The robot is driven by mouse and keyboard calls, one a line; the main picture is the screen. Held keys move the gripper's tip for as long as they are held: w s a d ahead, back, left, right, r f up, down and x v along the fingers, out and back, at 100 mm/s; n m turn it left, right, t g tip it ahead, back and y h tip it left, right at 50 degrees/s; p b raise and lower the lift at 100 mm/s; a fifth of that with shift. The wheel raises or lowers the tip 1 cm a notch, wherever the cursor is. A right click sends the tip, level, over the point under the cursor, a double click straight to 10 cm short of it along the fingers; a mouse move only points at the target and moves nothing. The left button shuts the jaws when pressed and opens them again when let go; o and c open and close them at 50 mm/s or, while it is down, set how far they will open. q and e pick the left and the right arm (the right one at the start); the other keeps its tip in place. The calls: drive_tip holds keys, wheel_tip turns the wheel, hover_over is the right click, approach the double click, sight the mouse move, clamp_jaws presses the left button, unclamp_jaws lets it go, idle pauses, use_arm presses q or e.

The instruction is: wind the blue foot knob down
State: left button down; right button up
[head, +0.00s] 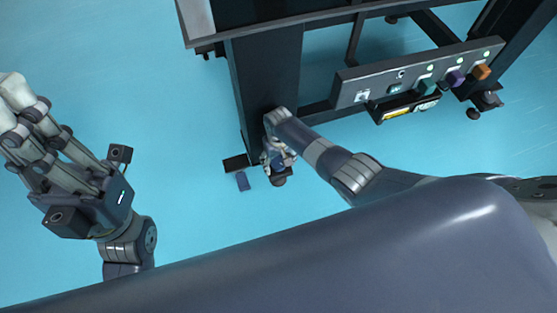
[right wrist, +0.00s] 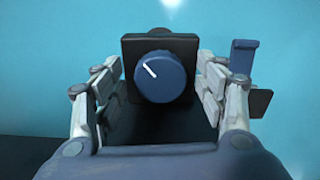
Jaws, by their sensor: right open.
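The blue foot knob (right wrist: 160,77) faces the camera in the middle of the right wrist view, in front of a black square plate. A white line on its face points to the upper left. My right gripper (right wrist: 158,92) is open, with one finger on each side of the knob and a visible gap on both sides. In the head view the right gripper (head: 279,157) is low at the foot of the dark table leg (head: 265,80) and hides most of the knob there. My left gripper (head: 15,108) is raised at the left, away from the table; its finger opening is unclear.
A small blue piece (head: 242,181) is near the foot; in the right wrist view a blue bracket (right wrist: 243,57) stands right of the fingers. A grey panel (head: 420,73) with coloured knobs is at the upper right. The blue floor at left is clear.

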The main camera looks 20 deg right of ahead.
sight(279, 164)
wheel_tip(279, 164, up, 12)
idle(0.7)
idle(0.5)
